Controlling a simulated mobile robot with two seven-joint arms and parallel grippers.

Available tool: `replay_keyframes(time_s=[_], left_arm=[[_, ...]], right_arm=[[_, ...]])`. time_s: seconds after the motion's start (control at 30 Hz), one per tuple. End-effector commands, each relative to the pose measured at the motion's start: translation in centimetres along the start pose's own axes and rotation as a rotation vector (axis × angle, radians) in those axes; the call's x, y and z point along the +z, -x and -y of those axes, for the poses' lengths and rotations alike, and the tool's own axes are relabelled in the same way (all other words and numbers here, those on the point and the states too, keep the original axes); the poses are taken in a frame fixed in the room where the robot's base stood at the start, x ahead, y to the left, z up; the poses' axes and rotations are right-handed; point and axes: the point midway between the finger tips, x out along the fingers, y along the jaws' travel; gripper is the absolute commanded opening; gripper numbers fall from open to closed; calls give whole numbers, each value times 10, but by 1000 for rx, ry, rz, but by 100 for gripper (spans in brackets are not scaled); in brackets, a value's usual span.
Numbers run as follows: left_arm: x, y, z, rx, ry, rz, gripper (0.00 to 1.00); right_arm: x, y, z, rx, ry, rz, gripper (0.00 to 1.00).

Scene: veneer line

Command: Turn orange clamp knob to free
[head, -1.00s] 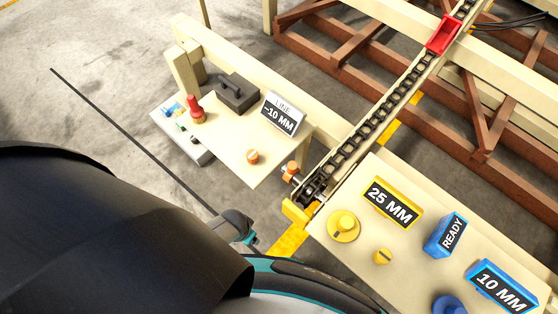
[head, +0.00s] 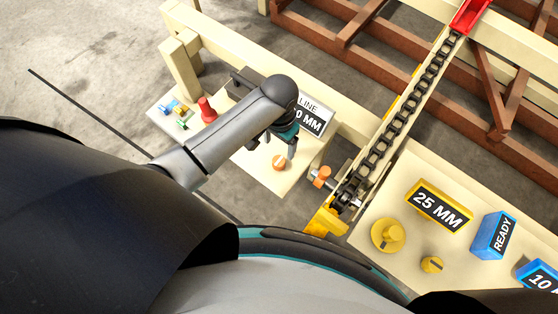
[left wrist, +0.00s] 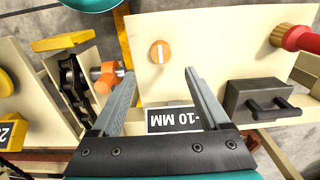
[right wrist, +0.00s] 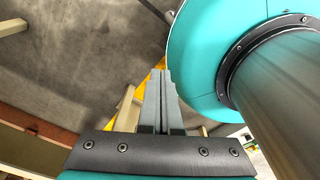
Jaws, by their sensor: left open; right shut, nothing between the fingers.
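A round orange knob (head: 279,162) with a pale line across its face is on the beige table (head: 262,180). In the left wrist view the orange knob (left wrist: 160,51) lies just beyond the fingertips, with its line along the picture's height. A second orange piece (head: 321,176) sits on a metal shaft at the chain's end; it also shows in the left wrist view (left wrist: 105,78). My left gripper (head: 291,150) is open and empty above the table, pointing down near the round knob. My right gripper (right wrist: 160,74) is shut and empty, seen only in the right wrist view.
A "-10 MM" sign (left wrist: 175,120), a dark grey block with a handle (left wrist: 260,98) and a red-handled brush (left wrist: 296,38) are near the left gripper. The chain track (head: 415,98) runs beside the table. A panel with yellow knobs (head: 388,235) is at right.

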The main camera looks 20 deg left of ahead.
Motion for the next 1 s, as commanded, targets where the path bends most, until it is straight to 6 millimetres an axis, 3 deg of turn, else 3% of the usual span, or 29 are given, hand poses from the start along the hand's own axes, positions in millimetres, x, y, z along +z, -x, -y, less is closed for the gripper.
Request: replay_keyframes(time_s=[0.03, 0.2, 0.37, 0.5, 0.7, 1.0], left_arm=[[1, -17, 0, 0, 0, 3, 79], [0, -53, 0, -1, 0, 2, 79], [1, -83, 0, -1, 0, 2, 79], [0, -101, 0, 0, -1, 0, 79], [0, -113, 0, 0, -1, 0, 79], [0, -114, 0, 0, -1, -1, 79]], right_arm=[[1, -10, 0, 0, 0, 1, 0], [3, -28, 0, 0, -3, 1, 0], [-1, -43, -8, 11, -8, -13, 0], [-15, -52, -25, 34, -9, -38, 0], [-32, -57, -39, 52, -9, -67, 0], [-33, -57, -41, 55, -8, -68, 0]])
